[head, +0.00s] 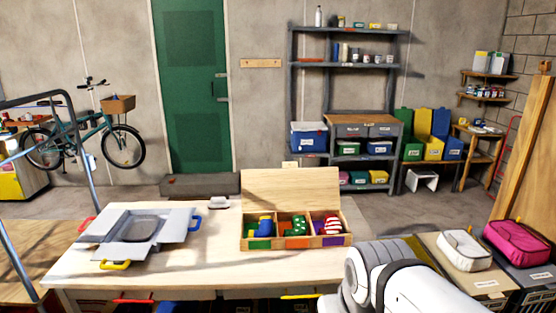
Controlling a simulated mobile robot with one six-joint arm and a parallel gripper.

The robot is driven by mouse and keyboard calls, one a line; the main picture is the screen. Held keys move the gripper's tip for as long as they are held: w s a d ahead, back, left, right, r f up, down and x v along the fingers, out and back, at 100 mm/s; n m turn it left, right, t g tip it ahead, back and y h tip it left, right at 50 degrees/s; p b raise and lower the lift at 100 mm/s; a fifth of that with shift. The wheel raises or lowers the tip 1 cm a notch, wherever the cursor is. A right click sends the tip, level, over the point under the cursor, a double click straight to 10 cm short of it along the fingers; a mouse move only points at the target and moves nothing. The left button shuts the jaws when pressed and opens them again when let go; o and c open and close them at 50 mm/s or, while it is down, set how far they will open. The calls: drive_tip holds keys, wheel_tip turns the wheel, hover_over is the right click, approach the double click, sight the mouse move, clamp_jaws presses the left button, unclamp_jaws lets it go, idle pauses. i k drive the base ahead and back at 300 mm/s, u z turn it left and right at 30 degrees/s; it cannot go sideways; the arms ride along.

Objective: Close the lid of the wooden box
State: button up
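The wooden box (325,241) stands on the table, right of its middle. Its lid (290,187) stands open and upright along the far edge, leaning slightly back. The box has three compartments with folded, sock-like items: a blue one (265,225) on the left, a green one with white spots (298,223) in the middle, and a red and white striped one (328,225) on the right. Green, orange and purple patches mark the front. White and grey links of my arm show at the bottom right, just right of the box. My gripper is out of the picture.
A grey-white open container (170,224) with coloured handles lies on the table's left (75,270). A small pale object (218,202) sits near the back edge. The tabletop between container and box is clear. White (463,247) and pink (517,240) bags stand at the right.

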sight(290, 186)
drive_tip(key=i, duration=1.55)
drive_tip(key=z, duration=0.05)
